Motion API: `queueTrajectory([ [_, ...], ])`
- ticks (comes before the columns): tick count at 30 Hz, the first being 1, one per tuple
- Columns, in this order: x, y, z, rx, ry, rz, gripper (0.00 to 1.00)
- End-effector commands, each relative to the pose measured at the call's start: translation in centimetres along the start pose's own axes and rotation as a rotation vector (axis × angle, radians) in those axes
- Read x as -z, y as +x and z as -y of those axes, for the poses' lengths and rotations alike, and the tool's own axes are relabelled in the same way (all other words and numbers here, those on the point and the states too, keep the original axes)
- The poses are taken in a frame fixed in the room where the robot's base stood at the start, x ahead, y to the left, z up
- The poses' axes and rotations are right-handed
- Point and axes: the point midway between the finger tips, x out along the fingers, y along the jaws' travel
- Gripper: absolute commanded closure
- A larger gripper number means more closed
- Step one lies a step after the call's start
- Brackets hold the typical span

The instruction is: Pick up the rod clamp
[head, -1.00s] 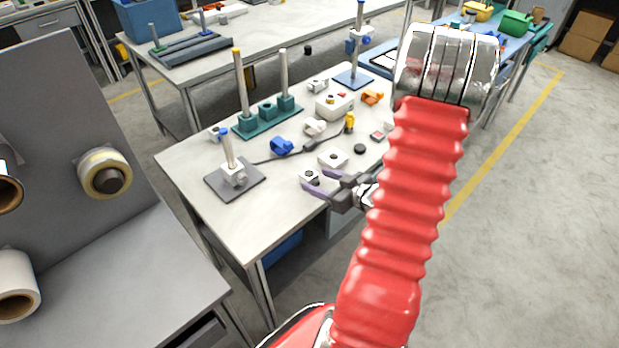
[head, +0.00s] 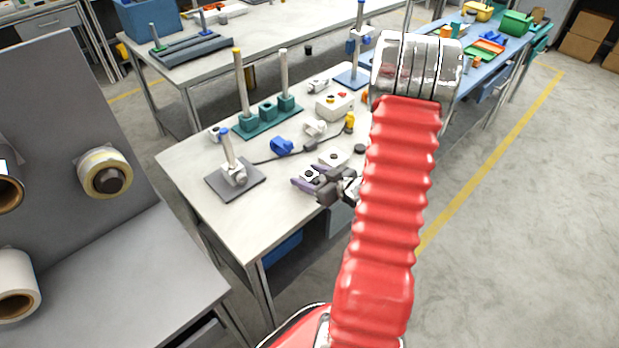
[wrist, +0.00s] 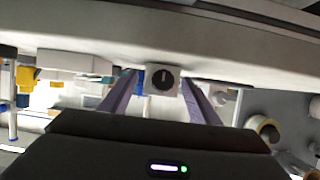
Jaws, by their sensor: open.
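The rod clamp appears to be the small white block (head: 309,175) with a dark round face, near the front right edge of the table; I cannot be sure of its identity. My gripper (head: 310,177) is open around it, with purple fingers on either side. In the wrist view the white block (wrist: 163,80) sits between the two fingertips, its dark round face toward the camera. I cannot tell whether the fingers touch it. A blue bit shows beside the left finger.
A similar white block (head: 333,158) stands just behind. A blue clamp-like piece (head: 281,146), a white one (head: 315,128) and a black puck (head: 359,149) lie near. A rod stand (head: 235,180) is to the left. The table (head: 245,225) is bare at the front left.

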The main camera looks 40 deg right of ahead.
Motion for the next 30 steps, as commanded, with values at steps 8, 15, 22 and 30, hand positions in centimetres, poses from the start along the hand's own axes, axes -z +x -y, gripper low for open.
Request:
queueTrajectory([
  [8,0.00,0.00,-0.01,0.000,0.000,0.000,0.44],
  [15,0.00,-0.02,-0.01,0.000,0.000,0.000,0.44],
  [22,0.00,-0.02,-0.01,0.000,0.000,0.000,0.61],
  [30,0.00,-0.02,-0.01,0.000,0.000,0.000,0.80],
])
